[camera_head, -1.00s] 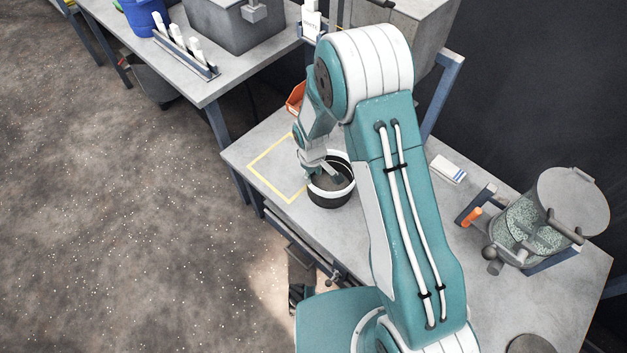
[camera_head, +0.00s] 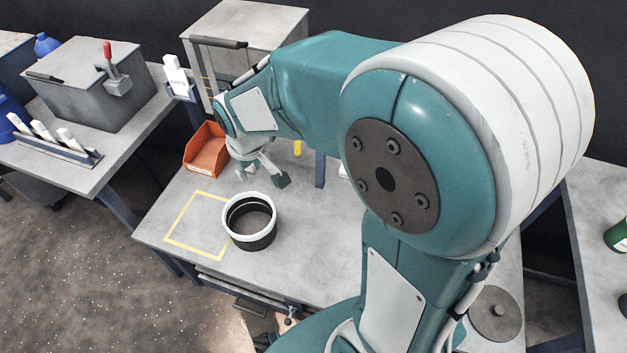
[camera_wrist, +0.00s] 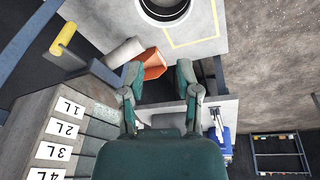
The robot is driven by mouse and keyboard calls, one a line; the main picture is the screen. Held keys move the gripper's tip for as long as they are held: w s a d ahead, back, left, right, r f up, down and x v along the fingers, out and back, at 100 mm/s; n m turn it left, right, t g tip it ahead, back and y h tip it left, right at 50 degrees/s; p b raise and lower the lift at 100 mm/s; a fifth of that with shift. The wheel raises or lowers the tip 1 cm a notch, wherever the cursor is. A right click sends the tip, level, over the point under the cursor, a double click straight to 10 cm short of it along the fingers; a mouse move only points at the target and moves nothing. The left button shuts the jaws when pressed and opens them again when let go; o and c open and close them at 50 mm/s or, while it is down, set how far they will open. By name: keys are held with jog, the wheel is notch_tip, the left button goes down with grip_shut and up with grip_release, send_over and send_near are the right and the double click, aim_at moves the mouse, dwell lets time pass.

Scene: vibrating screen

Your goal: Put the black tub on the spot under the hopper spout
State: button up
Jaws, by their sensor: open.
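The black tub (camera_head: 250,238) with a white rim stands upright on the grey bench, at the right side of a yellow square outline (camera_head: 181,215). In the wrist view the tub (camera_wrist: 165,14) is cut by the top edge. A grey metal box (camera_head: 255,22), probably the hopper, stands behind the bench; its side with volume labels shows in the wrist view (camera_wrist: 105,112). No spout can be made out clearly. My gripper (camera_head: 262,178) is behind the tub, apart from it; in the wrist view its fingers (camera_wrist: 158,72) are spread and empty.
An orange bin (camera_head: 206,150) sits on the bench just left of my gripper. A yellow handle (camera_wrist: 62,40) sticks out near the labelled box. The side bench at left holds a grey box (camera_head: 95,85) and a rack of white-topped items (camera_head: 55,148). The bench front is clear.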

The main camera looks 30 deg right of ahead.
jog(key=s+d+r+m+t, duration=0.1)
jog(key=s+d+r+m, duration=0.1)
jog(key=s+r, duration=0.3)
jog(key=s+d+r+m+t, duration=0.1)
jog(key=s+d+r, duration=0.3)
jog(key=s, duration=0.8)
notch_tip(320, 180, up, 2)
jog(key=shift+s+r+m+t, duration=0.15)
jog(key=shift+r+m+t, duration=0.2)
jog(key=shift+m, duration=0.45)
jog(key=shift+d+f, duration=0.1)
